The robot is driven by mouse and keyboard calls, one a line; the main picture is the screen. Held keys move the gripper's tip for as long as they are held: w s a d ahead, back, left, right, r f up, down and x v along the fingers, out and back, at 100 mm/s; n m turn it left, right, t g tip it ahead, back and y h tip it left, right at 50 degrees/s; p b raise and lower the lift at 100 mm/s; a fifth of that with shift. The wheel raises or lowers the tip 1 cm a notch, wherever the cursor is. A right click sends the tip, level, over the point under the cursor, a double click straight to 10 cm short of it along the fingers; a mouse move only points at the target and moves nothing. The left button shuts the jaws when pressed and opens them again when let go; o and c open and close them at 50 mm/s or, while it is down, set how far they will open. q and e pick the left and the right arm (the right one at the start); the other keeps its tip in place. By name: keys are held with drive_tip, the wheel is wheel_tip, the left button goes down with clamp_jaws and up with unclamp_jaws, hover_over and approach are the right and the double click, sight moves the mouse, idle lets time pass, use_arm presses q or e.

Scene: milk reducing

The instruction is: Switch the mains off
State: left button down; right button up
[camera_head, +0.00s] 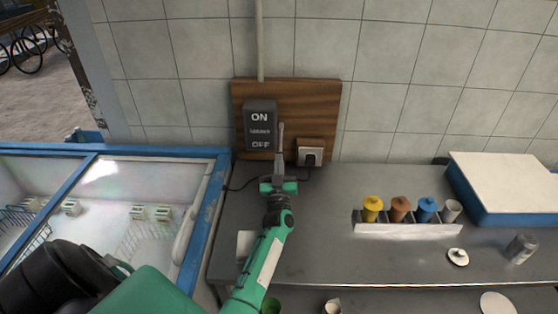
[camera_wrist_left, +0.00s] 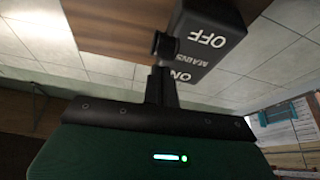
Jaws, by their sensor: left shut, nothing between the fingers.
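The dark mains switch box (camera_head: 260,125) is on a wooden board on the tiled wall, marked ON at the top and OFF at the bottom. My left gripper (camera_head: 281,127) points up just right of the box, fingers shut and empty. In the left wrist view its fingers (camera_wrist_left: 161,75) are close to the knob; I cannot tell whether they touch it. The lever's position is hidden in the head view. My right gripper is out of view.
A white socket with a black plug (camera_head: 311,153) sits right of my left gripper on the wooden board (camera_head: 325,100). A blue-edged glass freezer (camera_head: 95,180) stands left.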

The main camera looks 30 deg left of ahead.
use_arm(q)
drive_tip(key=s+d+p, duration=0.5)
drive_tip(key=s+d, duration=0.2)
drive_tip(key=s, duration=0.4)
drive_tip(key=shift+s+d+f, duration=0.35)
drive_tip(key=shift+f, duration=0.05)
